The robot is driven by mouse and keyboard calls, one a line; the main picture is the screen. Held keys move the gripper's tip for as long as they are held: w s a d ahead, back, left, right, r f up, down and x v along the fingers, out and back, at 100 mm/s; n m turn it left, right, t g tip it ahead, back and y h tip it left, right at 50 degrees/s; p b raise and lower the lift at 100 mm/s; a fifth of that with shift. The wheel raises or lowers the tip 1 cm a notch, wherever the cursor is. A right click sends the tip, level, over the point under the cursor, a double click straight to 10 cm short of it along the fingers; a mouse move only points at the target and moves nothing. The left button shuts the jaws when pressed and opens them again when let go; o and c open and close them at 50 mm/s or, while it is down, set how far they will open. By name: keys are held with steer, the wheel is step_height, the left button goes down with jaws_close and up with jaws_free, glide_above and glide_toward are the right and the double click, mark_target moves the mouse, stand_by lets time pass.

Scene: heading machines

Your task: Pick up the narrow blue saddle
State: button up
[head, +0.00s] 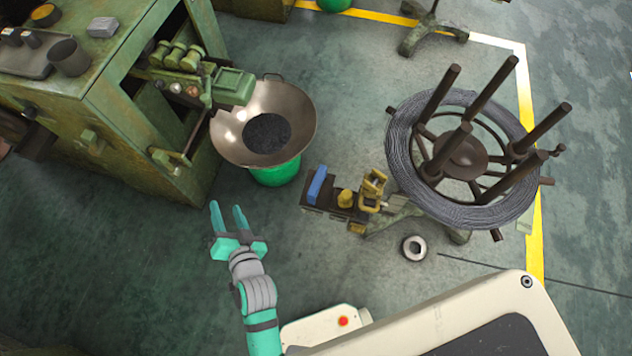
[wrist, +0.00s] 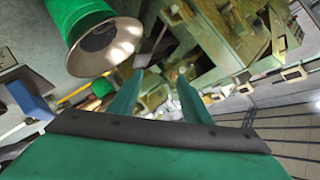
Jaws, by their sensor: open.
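The narrow blue saddle (head: 317,184) is a slim blue block standing at the left end of a small dark tray (head: 333,210), beside yellow parts. A blue shape at the left edge of the wrist view (wrist: 28,100) may be the same saddle, but I cannot be sure. My gripper (head: 226,207) is open and empty, left of the tray and apart from it. Its two green fingers also show in the wrist view (wrist: 159,86), with nothing between them.
A green machine (head: 150,130) stands at the upper left. A metal bowl (head: 228,135) on a green bucket (head: 277,173) stands beyond my gripper. A wire coil on a spoked reel (head: 400,150) is right of the tray. A metal ring (head: 404,247) lies on the floor. Floor left of my arm is clear.

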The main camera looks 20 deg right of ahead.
steer(key=w+a+r+g+y, duration=0.1)
steer(key=w+y, duration=0.1)
steer(key=w, duration=0.5)
steer(key=w+a+r+g+y, duration=0.1)
steer(key=w+a+r, duration=0.1)
steer(key=w, duration=0.4)
steer(key=g+h, duration=0.5)
steer(key=g, duration=0.6)
glide_above(318, 180)
steer(key=f, duration=0.8)
steer(key=shift+w+a+f, duration=0.2)
steer(key=shift+a, duration=0.1)
steer(key=shift+g, duration=0.3)
steer(key=f, duration=0.4)
steer(key=shift+s+d+f, duration=0.15)
steer(key=shift+s+d, duration=0.05)
steer(key=shift+d, duration=0.05)
steer(key=shift+w+f, duration=0.1)
steer(key=shift+f, duration=3.1)
